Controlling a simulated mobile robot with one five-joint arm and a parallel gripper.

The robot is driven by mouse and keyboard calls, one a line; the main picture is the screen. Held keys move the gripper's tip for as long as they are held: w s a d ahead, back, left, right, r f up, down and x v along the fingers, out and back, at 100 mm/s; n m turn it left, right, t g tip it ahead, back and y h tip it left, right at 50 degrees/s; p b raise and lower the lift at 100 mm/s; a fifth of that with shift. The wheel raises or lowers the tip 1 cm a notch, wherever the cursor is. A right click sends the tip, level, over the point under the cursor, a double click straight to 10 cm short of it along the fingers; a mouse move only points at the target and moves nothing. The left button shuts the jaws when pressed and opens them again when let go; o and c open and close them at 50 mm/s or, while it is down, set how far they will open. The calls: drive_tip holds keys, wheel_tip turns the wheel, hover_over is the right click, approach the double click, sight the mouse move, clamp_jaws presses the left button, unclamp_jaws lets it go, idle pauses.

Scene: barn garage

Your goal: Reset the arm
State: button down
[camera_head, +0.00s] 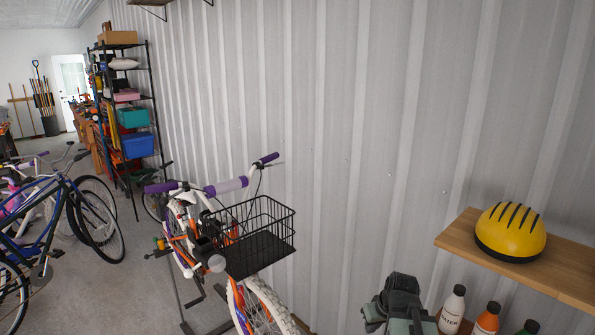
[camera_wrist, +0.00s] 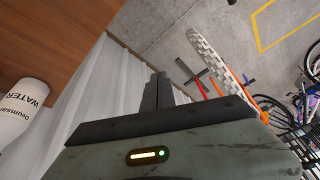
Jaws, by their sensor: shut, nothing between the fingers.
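My gripper (camera_wrist: 158,88) shows in the wrist view with its two dark fingers together, shut and empty. The fingers stand in front of the corrugated wall and the concrete floor. In the head view, a grey-green part of my arm rises from the bottom edge, left of the wooden shelf (camera_head: 455,229) and close to the bottles. Its fingers cannot be made out there.
A yellow helmet (camera_head: 510,232) sits on the shelf. A white bottle (camera_head: 452,312) and an orange bottle (camera_head: 487,318) stand below it; a white WATER bottle (camera_wrist: 22,108) is in the wrist view. A bicycle with a black basket (camera_head: 250,238) stands left of my arm.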

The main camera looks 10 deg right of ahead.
drive_tip(key=s+a+f+g, duration=0.1)
drive_tip(key=s+a+g, duration=0.1)
drive_tip(key=a, duration=0.6)
drive_tip(key=s+a+f+g, duration=0.1)
drive_tip(key=s+a, duration=0.1)
drive_tip(key=a, duration=0.7)
drive_tip(key=shift+s+a+g+h, duration=0.3)
drive_tip(key=shift+g+h, duration=0.1)
